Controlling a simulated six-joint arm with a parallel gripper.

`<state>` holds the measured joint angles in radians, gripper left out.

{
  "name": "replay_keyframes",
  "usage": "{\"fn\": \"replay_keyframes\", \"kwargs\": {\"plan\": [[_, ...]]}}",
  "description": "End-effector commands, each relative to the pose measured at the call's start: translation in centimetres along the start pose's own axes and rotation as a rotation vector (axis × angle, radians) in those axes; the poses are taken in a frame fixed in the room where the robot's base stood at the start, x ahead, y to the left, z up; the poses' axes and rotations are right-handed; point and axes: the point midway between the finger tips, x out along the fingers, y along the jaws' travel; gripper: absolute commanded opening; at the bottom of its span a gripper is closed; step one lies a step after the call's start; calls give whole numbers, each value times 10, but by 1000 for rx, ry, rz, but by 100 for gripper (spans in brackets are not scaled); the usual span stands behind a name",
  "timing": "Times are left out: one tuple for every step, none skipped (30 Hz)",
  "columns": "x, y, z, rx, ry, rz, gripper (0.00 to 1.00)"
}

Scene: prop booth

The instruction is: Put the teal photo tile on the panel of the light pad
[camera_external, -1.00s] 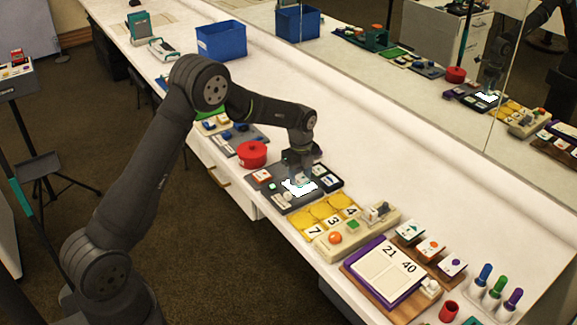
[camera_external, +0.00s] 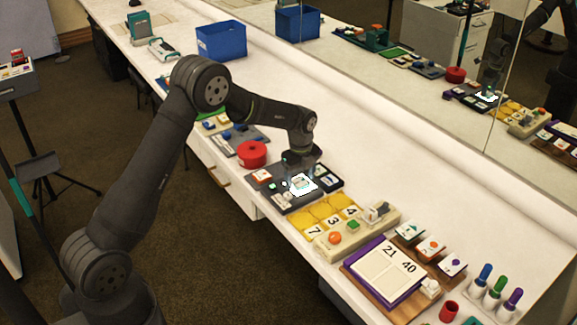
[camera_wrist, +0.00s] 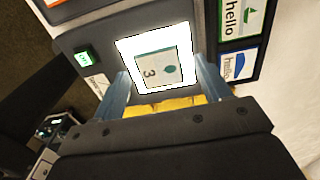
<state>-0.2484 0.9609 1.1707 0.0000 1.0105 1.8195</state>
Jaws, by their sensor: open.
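The light pad (camera_external: 262,183) is a dark grey board on the counter, with a white glowing panel (camera_external: 309,187). In the wrist view the panel (camera_wrist: 126,48) is a bright white square. The teal photo tile (camera_wrist: 163,68), a pale tile marked 3 with a teal drop, lies flat on the panel with white showing around it. It also shows small on the panel in the external view (camera_external: 300,183). My gripper (camera_wrist: 165,90) is open, its two fingers apart on either side of the panel's near part, with nothing held. The gripper (camera_external: 299,174) is close above the pad.
A green lit button (camera_wrist: 83,58) sits on the pad. "Hello" cards (camera_wrist: 238,65) lie in a dark tray beside it. Yellow number tiles (camera_external: 333,210), a red round pot (camera_external: 252,154) and a button box (camera_external: 352,232) stand nearby.

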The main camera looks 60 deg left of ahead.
Motion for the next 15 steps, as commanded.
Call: {"fn": "replay_keyframes", "kwargs": {"plan": [[-4,0,0,0,0,-2,70],[-7,-1,0,0,-1,-2,70],[-12,-1,0,0,-1,-3,70],[-16,-1,0,0,-1,-4,70],[-21,-1,0,0,-1,-4,70],[-30,-1,0,0,-1,-5,70],[-36,-1,0,0,-1,-6,70],[-43,-1,0,0,-1,-5,70],[-54,-1,0,0,-1,-6,70],[-61,-1,0,0,-1,-5,70],[-68,-1,0,0,-1,-5,70],[-79,-1,0,0,-2,-6,70],[-86,-1,0,0,-1,-6,70],[-94,-1,0,0,-1,-6,70],[-104,-1,0,0,-1,-5,70]]}}
